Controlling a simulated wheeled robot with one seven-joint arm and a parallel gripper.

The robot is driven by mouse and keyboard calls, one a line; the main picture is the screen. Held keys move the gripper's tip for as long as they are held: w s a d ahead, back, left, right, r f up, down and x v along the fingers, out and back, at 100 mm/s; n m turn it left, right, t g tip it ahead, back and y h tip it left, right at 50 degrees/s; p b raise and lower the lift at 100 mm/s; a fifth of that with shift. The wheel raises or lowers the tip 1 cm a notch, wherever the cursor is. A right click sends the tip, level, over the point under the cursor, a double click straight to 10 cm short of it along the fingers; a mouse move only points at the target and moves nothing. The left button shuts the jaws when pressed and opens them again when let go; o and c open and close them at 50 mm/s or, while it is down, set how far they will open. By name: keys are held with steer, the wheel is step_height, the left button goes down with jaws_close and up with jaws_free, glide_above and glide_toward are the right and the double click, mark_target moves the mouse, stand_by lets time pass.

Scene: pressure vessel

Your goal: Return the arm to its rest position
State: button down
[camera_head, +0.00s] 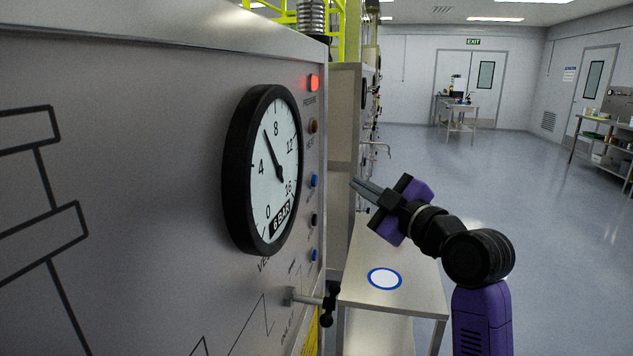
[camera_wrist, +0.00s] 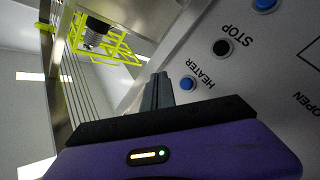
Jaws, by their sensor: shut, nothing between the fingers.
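My gripper (camera_head: 354,184) is raised at the right of the control panel in the head view, above the steel bench, with its fingers pointing left toward the panel edge. In the wrist view the fingers (camera_wrist: 157,92) are together with nothing between them. They appear near the blue heater button (camera_wrist: 187,83), with no clear contact. My arm, purple and black, bends up from the lower right of the head view.
The panel carries a round gauge (camera_head: 272,170), a lit red lamp (camera_head: 314,83), several buttons and a valve handle (camera_head: 328,303). A steel bench (camera_head: 405,290) with a blue-ringed white disc (camera_head: 385,279) stands below my gripper. Open floor (camera_head: 540,220) lies to the right.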

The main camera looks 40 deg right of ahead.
stand_by(0.5)
steer(key=s+d+r+m+t+h, duration=0.2)
steer(key=s+r+m+h, duration=0.15)
steer(key=m, duration=0.25)
steer(key=s+a+f+m, duration=0.2)
steer(key=s+a+f, duration=0.25)
steer(key=f, duration=0.25)
steer(key=s+a+f+m+g, duration=0.1)
steer(key=s+a+f+m, duration=0.1)
steer(key=s+a+f, duration=0.4)
steer(key=s+a+f+m, duration=0.2)
steer(key=a+f, duration=0.2)
steer(key=f, duration=0.3)
steer(key=s+a+f+n+g+y, duration=0.2)
steer(key=s+a+f, duration=0.4)
steer(key=s, duration=0.5)
steer(key=s+a+f+n+g+y, duration=0.1)
steer(key=s+a+f+g+y, duration=0.1)
steer(key=s+a+f+y, duration=0.2)
steer(key=s+a+f, duration=0.3)
steer(key=s, duration=0.4)
steer(key=shift+n+g, duration=0.4)
